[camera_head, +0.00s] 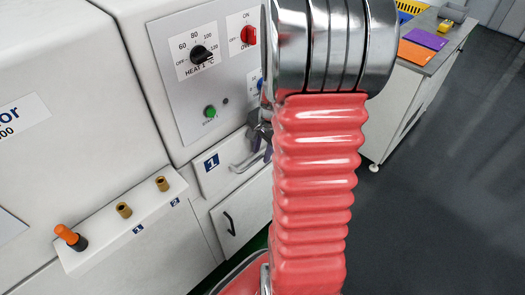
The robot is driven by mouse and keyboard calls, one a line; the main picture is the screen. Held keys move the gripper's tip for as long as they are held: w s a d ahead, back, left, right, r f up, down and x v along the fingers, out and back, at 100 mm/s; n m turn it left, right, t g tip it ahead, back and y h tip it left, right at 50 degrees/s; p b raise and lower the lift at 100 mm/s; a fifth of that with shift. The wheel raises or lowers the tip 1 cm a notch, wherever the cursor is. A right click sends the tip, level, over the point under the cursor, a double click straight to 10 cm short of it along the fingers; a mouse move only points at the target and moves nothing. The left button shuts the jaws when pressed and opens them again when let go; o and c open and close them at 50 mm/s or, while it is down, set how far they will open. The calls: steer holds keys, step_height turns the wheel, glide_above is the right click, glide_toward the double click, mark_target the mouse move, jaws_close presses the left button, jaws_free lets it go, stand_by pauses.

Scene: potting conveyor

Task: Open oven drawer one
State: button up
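Oven drawer one (209,180) is a white front with a blue "1" label, set below the control panel. Its pale bar handle (243,163) shows at the right part of the front, and the drawer looks closed. My gripper (264,138) shows only in part as grey metal just above and right of the handle, mostly hidden behind my red ribbed arm. I cannot tell whether its fingers touch the handle or how far apart they are.
The control panel (180,100) with knobs and a green button is above the drawer. A white lower front with a black handle (230,223) is beneath. A ledge (97,245) with an orange-handled item juts out left. A bench (437,62) stands back right; dark floor lies open.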

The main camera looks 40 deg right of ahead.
steer(key=shift+c, duration=0.2)
jaws_close()
stand_by(0.6)
